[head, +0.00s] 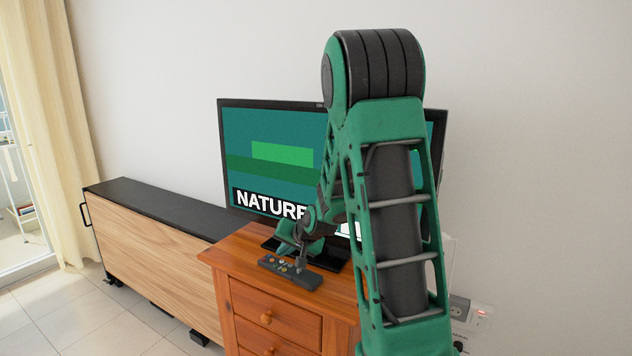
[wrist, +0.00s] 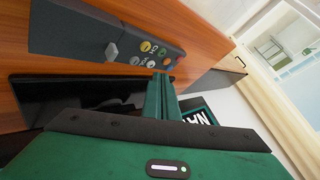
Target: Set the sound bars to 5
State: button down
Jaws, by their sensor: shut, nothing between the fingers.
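A TV (head: 275,122) stands on a wooden dresser. Its screen shows green bands and the word "NATURE"; my arm hides its right part. No sound bars can be made out on the visible part. A dark remote (head: 314,281) lies on the dresser in front of the TV. My gripper (head: 301,262) is shut and empty, pointing down at the remote.
The dresser (head: 240,262) has drawers with round knobs. A long low wood-fronted cabinet (head: 155,258) with a black top stands left of it. The TV's black base (wrist: 75,90) is close to the fingers. Tiled floor is clear at lower left, near a curtain (head: 45,110).

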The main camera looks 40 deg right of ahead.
notch_tip(320, 180, up, 6)
dwell(0.7)
dwell(0.8)
jog(key=s+a+n+g, duration=0.1)
jog(key=s+a+g, duration=0.1)
jog(key=s, duration=1.1)
jog(key=s+a+n+g, duration=0.1)
jog(key=s+a+g, duration=0.2)
jog(key=s, duration=1)
jog(key=s+a+n+g, duration=0.1)
jog(key=s+g, duration=0.3)
jog(key=s, duration=0.9)
jog(key=shift+a+r+y, duration=0.2)
jog(key=shift+a+y, duration=0.2)
jog(key=shift+a, duration=0.3)
jog(key=shift+w, duration=0.1)
jog(key=shift+w+f, duration=0.25)
jog(key=shift+w, duration=0.35)
